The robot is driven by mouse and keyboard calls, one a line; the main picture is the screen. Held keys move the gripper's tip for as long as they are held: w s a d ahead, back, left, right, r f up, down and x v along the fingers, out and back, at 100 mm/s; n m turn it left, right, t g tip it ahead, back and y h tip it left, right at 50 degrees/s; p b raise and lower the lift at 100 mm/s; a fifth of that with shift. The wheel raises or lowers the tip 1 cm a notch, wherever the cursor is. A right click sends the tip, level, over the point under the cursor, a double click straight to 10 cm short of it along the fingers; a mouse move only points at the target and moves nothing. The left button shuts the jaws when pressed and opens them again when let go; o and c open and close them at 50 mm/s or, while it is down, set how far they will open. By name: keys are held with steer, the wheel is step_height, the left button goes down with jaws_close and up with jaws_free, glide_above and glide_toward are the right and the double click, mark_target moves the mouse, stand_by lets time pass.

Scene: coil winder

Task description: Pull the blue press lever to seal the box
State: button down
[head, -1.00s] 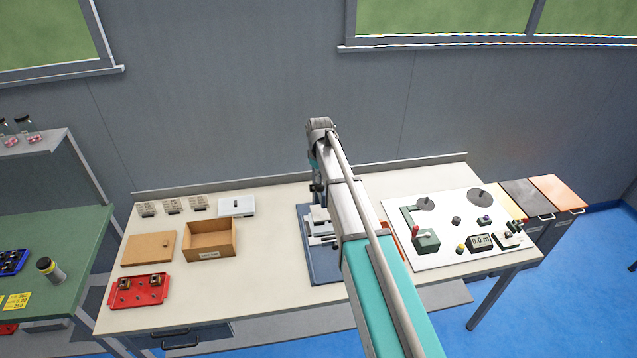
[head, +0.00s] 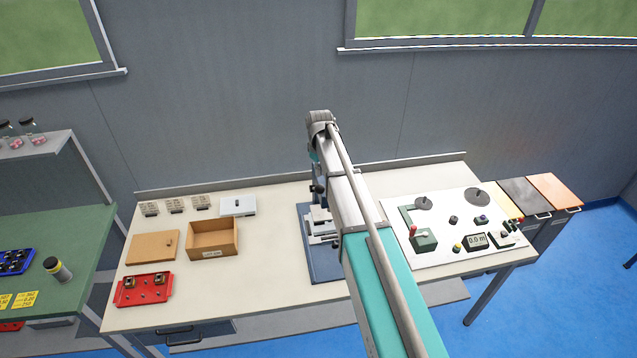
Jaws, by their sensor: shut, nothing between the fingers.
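The press stands on a blue base plate (head: 322,268) in the middle of the bench, partly behind my arm. A small pale grey block-like part (head: 319,215) sits low in the press; I cannot tell whether it is a box or part of the press. I cannot make out the blue lever; my arm covers much of the press. My arm reaches over the press from the lower right. Its wrist is above and behind the press, and my gripper is hidden behind the arm. A small dark part shows beside the arm, too small to identify.
Left on the bench (head: 270,295) are an open cardboard box (head: 213,253), a brown board (head: 150,248), a red tray (head: 130,295) and a white lidded case (head: 238,207). Right is a white panel (head: 450,205) with a red-knobbed green unit (head: 424,242). The wall is close behind.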

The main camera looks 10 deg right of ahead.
steer(key=shift+r+p, duration=0.75)
steer(key=shift+r, duration=0.2)
steer(key=shift+f, duration=0.1)
steer(key=s+f+m+b, duration=0.3)
steer(key=s+f+b, duration=0.7)
steer(key=s, duration=0.4)
steer(key=s+f+m+b, duration=0.3)
steer(key=s+f+b, duration=0.8)
steer(key=s, duration=0.4)
steer(key=shift+f+b, duration=0.25)
steer(key=shift+b, duration=0.15)
steer(key=shift+s+d, duration=0.1)
